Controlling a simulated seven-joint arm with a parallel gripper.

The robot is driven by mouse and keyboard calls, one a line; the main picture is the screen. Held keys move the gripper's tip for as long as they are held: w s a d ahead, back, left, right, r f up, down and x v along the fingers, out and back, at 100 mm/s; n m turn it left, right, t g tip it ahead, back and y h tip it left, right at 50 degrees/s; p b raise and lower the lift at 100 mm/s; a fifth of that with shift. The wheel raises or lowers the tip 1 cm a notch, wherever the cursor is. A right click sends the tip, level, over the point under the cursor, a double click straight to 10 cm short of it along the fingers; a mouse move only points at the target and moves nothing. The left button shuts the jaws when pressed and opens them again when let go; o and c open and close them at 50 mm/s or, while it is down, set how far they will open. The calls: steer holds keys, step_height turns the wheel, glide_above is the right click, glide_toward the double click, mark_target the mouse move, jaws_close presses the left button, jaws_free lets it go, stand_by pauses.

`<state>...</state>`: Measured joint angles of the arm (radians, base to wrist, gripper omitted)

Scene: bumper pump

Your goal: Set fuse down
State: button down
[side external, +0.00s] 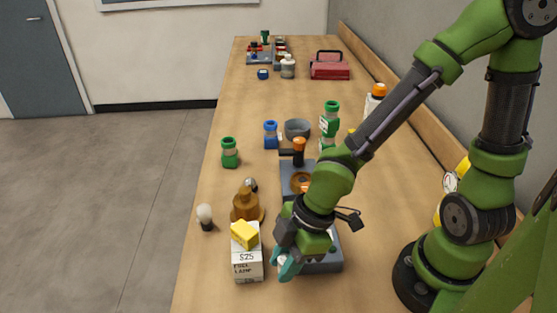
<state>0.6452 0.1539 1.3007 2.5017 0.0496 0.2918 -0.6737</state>
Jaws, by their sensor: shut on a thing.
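My gripper (284,266) is low over the near part of the table, just right of a white box marked "$25 FUEL LAMP" (248,265). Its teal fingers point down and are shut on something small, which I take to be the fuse. The fingers hide most of it, so its shape is not clear. A grey base unit (325,264) lies right beside and partly behind the gripper. I cannot tell whether the held thing touches the table or the unit.
A yellow block (244,235) tops the box. A brown bell-shaped piece (246,207) and a bulb (205,216) stand nearby. Green (230,153) and blue (270,135) jars, a grey bowl (297,129) and a red toolbox (330,68) stand farther back. The table's left edge is close.

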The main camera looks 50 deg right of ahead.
steer(key=s, duration=0.1)
steer(key=s+a+n, duration=0.2)
steer(key=shift+s+a+f+g, duration=0.1)
steer(key=shift+s+f+g, duration=0.15)
steer(key=shift+g, duration=0.15)
steer(key=shift+a, duration=0.2)
steer(key=w+a, duration=0.3)
steer(key=a, duration=0.1)
steer(key=w+a+f, duration=0.1)
steer(key=w+a, duration=0.6)
steer(key=a, duration=0.1)
steer(key=shift+w+f, duration=0.3)
steer(key=shift+f, duration=1.7)
steer(key=shift+f, duration=0.15)
steer(key=c, duration=0.9)
jaws_free()
